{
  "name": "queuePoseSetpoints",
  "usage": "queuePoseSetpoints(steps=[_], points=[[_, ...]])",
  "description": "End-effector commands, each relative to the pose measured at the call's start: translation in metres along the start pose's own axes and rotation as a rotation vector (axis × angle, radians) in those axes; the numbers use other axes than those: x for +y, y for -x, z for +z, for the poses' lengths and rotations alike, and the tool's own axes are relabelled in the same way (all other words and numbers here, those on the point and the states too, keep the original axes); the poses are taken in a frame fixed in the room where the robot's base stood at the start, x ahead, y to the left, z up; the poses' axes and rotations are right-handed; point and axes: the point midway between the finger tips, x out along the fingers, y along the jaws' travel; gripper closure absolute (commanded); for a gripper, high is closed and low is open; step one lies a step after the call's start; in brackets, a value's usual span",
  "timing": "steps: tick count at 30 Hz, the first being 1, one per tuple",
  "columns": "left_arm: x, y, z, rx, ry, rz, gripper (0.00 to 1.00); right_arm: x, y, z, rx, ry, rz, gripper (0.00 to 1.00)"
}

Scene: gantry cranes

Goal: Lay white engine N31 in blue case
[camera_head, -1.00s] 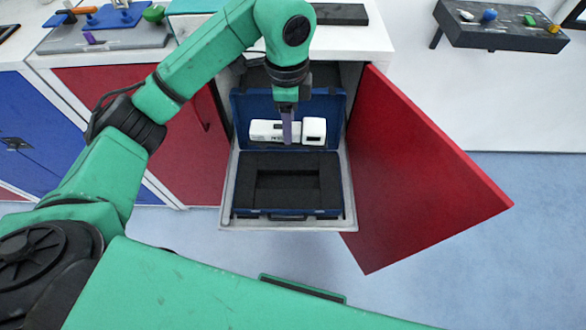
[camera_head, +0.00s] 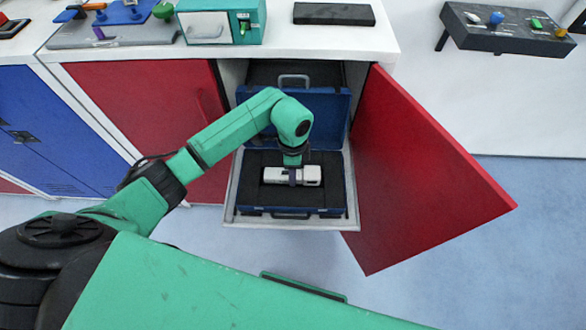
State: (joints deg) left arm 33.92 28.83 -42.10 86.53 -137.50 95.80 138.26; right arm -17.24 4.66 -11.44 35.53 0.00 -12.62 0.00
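The white engine (camera_head: 308,175) lies level over the dark foam of the open blue case (camera_head: 345,195). It seems to be at or in the foam recess; I cannot tell whether it touches the bottom. My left gripper (camera_head: 292,178) comes down on the middle of the engine from above, with its fingers around it. The fingertips are small and partly hidden, but it appears shut on the engine. The case lid stands upright at the back, partly covered by my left arm. No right gripper shows.
The case sits on a pulled-out shelf (camera_head: 240,224) of the cabinet. An open red door (camera_head: 420,175) stands on the right. A red cabinet front (camera_head: 150,105) is on the left. A teal box (camera_head: 222,22) and a dark slab (camera_head: 333,14) are on the countertop.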

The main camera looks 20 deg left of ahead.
Motion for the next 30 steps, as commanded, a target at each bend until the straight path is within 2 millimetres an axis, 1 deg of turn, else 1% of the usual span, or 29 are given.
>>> queuePoseSetpoints(steps=[4,18,19,20,21,30], points=[[-0.001,0.001,0.0,0.001,0.0,-0.001,1.0,0.0,-0.001,0.0,0.001,0.0,0.001,0.5],[0.001,-0.015,0.001,-0.004,0.0,0.002,1.0,0.0,-0.009,0.0,0.002,0.0,0.001,0.5],[0.002,-0.016,0.001,-0.006,0.0,0.004,0.47,0.0,-0.009,0.0,0.002,0.0,0.0,0.5],[0.002,-0.016,0.001,-0.006,0.0,0.004,0.35,0.0,-0.009,0.0,0.002,0.0,0.0,0.5],[0.002,-0.017,0.001,-0.007,0.0,0.005,0.21,0.0,-0.009,0.0,0.002,0.0,0.0,0.5],[0.002,-0.018,0.001,-0.008,0.001,0.004,0.21,0.0,-0.01,0.0,0.002,0.0,0.0,0.5]])
